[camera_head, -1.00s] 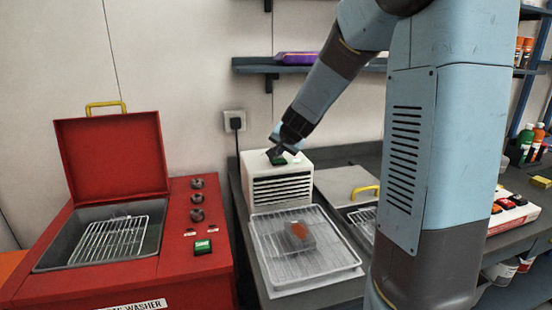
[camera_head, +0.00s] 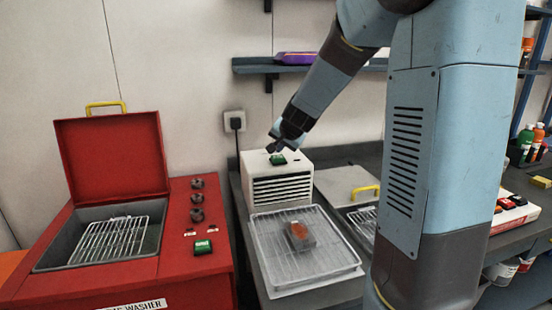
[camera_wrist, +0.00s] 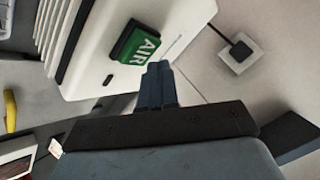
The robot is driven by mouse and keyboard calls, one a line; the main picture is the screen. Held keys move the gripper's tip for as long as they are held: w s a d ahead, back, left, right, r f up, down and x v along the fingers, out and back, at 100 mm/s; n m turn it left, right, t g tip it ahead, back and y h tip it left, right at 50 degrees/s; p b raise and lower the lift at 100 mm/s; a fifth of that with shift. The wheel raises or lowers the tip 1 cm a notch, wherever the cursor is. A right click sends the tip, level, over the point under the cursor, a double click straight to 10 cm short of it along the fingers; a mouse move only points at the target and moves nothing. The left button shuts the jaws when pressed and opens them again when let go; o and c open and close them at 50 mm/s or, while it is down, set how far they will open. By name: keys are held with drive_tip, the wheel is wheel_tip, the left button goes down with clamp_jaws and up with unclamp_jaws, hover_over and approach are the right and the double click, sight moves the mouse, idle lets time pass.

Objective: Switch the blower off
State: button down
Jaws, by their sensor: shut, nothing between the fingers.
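The blower is a white box (camera_head: 283,184) with dark louvre slots on its front, standing on the grey bench near the wall. A green switch (camera_head: 277,159) sits on its top; in the wrist view the switch (camera_wrist: 139,43) reads "AIR". My gripper (camera_head: 273,149) is shut and empty, just above the top of the blower beside the switch. In the wrist view the closed fingertips (camera_wrist: 158,68) are close to the switch's lettered edge. I cannot tell whether they touch the box.
A wire rack tray (camera_head: 262,272) holding a grey and orange part (camera_head: 299,236) lies before the blower. A red washer (camera_head: 190,270) with its lid raised stands left. A wall socket (camera_head: 234,121) with a plug is behind. A shelf (camera_head: 262,69) hangs above.

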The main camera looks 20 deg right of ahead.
sight(280, 158)
wheel_tip(280, 158, up, 6)
idle(0.7)
idle(1.3)
